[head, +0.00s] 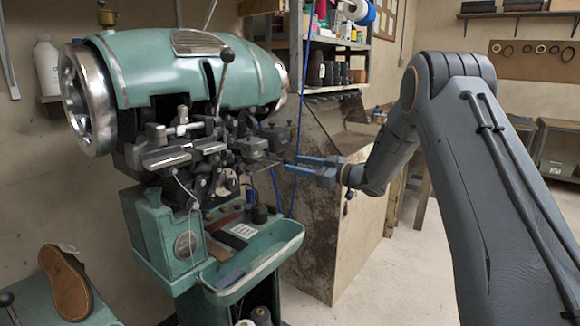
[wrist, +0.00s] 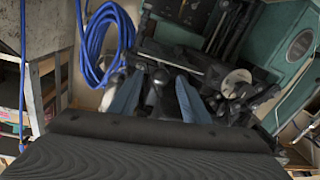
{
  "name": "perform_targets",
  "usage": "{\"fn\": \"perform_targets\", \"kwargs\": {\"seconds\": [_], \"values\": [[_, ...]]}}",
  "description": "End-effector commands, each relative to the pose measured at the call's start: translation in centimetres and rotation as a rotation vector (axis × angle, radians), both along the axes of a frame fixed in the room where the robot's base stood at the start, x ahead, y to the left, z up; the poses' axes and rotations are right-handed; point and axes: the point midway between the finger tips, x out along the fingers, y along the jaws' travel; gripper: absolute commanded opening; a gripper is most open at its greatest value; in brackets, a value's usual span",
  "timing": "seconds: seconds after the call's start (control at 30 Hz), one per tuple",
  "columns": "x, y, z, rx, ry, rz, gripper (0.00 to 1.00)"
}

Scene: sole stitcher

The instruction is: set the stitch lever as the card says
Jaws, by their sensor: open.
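The green sole stitcher (head: 180,75) stands at the left in the head view. A lever with a dark ball knob (head: 227,55) rises at its front. I cannot tell if this is the stitch lever. A white card (head: 243,231) lies on the machine's green tray; its print is too small to read. My gripper (head: 292,165) is at the right of the machine's dark mechanism, fingers pointing left at it. It is open. In the wrist view a grey rounded knob (wrist: 153,96) shows between the two blue fingers of my gripper (wrist: 156,84); contact cannot be told.
A green tray (head: 285,250) juts out below my gripper. A brown shoe sole (head: 66,283) rests at the lower left. A blue cable (wrist: 105,45) hangs left of the fingers in the wrist view. A shelf rack (head: 340,60) stands behind. The floor at right is clear.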

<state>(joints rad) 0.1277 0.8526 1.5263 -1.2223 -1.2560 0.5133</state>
Motion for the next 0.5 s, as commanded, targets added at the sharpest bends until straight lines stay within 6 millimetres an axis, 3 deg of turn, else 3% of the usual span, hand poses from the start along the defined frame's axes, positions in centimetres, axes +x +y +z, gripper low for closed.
{"fn": "perform_targets", "kwargs": {"seconds": [0.2, 0.5], "values": [[-1.7, -2.5, -0.1, 0.000, 0.000, 0.000, 0.43], [-2.2, -3.1, 0.0, 0.000, 0.000, 0.002, 0.43]]}}
